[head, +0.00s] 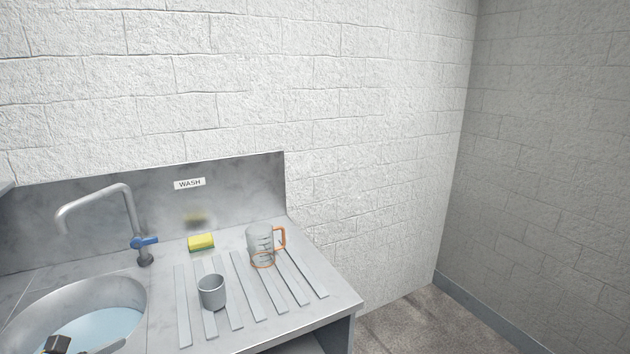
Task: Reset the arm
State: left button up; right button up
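A small dark piece (57,345), which looks like part of my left arm or gripper, pokes up at the bottom left edge over the sink. Most of it is cut off by the frame, so its fingers and anything in them cannot be made out. My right arm and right gripper are not in the head view.
A sink (137,284) with bluish water lies at left under a tap (128,215) with a blue handle. A grey cup (212,292) and a clear jug (259,240) with an orange handle stand upright on the ribbed drainboard (330,303). A yellow sponge (201,241) lies behind.

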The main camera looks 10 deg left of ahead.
pick_arm(q)
jog(key=s+d+f+n+g+y, duration=0.25)
jog(key=f+n, duration=0.45)
jog(key=n, duration=0.4)
jog(key=s+d+f+n+g+y, duration=0.1)
jog(key=s+d+f+n, duration=0.15)
jog(key=f+n, duration=0.55)
jog(key=s+d+f+n+g+h, duration=0.2)
jog(key=s+d+f+n+g, duration=0.5)
jog(key=s+d+n, duration=0.65)
notch_tip(320, 180, down, 25)
jog(key=w+a+n+g, duration=0.1)
jog(key=w+a+n, duration=0.1)
jog(key=n, duration=0.1)
jog(key=s+a+f+g, duration=0.1)
jog(key=s+a+f, duration=0.1)
jog(key=s+f, duration=1.5)
jog(key=shift+s+a+y, duration=0.15)
jog(key=shift+a+y, duration=0.2)
jog(key=shift+a, duration=0.05)
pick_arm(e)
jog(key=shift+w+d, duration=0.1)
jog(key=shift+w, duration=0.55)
